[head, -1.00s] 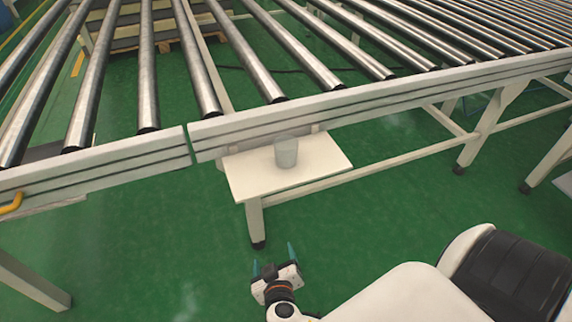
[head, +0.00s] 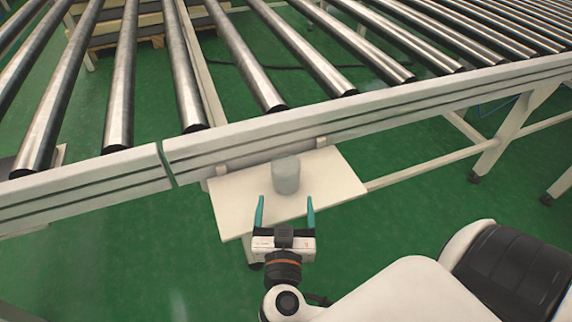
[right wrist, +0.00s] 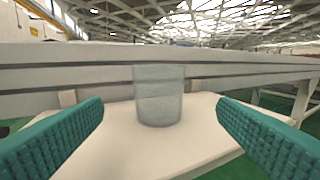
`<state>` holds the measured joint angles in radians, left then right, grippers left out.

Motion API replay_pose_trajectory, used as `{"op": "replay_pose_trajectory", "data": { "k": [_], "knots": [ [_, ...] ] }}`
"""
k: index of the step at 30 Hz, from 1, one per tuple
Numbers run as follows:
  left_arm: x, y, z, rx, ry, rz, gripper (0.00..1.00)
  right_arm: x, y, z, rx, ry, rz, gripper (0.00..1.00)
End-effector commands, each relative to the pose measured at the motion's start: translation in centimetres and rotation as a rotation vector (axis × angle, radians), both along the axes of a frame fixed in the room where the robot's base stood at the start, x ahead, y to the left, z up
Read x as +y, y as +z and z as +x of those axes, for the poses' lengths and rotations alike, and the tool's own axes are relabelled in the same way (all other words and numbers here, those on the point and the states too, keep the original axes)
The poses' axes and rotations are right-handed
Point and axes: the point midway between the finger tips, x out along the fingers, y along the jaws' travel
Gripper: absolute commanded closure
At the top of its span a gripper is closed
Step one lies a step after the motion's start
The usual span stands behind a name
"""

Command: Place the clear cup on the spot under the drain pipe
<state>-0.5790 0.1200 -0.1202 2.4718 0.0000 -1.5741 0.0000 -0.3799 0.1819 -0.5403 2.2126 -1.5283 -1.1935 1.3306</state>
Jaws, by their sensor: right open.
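The clear cup (head: 286,174) stands upright on a small white shelf (head: 336,178) below the front rail of the roller conveyor. My right gripper (head: 285,203) is open in front of the cup, its two teal fingers pointing toward it, one to each side. In the right wrist view the cup (right wrist: 158,95) stands between and beyond the open fingertips, and neither finger touches it. No drain pipe or marked spot can be made out. My left gripper is not in view.
The conveyor's pale front rail (head: 400,103) runs across just behind and above the cup. Metal rollers (head: 250,60) lie beyond it. A support leg (head: 508,130) stands at the right. The green floor in front is clear.

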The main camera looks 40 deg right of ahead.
Motion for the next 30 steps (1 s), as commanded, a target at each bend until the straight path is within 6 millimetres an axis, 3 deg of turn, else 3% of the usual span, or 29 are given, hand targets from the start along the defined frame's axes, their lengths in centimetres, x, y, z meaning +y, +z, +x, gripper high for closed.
{"op": "replay_pose_trajectory", "data": {
  "k": [9,16,24,30],
  "knots": [
    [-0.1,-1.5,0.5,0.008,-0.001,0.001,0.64,-3.1,0.2,4.3,-0.001,0.001,-0.005,0.18],
    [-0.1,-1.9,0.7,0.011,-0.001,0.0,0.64,-4.1,0.1,5.7,0.0,0.001,-0.003,0.18],
    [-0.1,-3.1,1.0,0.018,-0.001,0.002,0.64,-6.3,0.2,8.9,0.0,0.001,-0.005,0.18],
    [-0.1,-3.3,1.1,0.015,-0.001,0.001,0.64,-6.7,0.1,9.4,0.002,0.001,-0.001,0.18]
  ]
}}
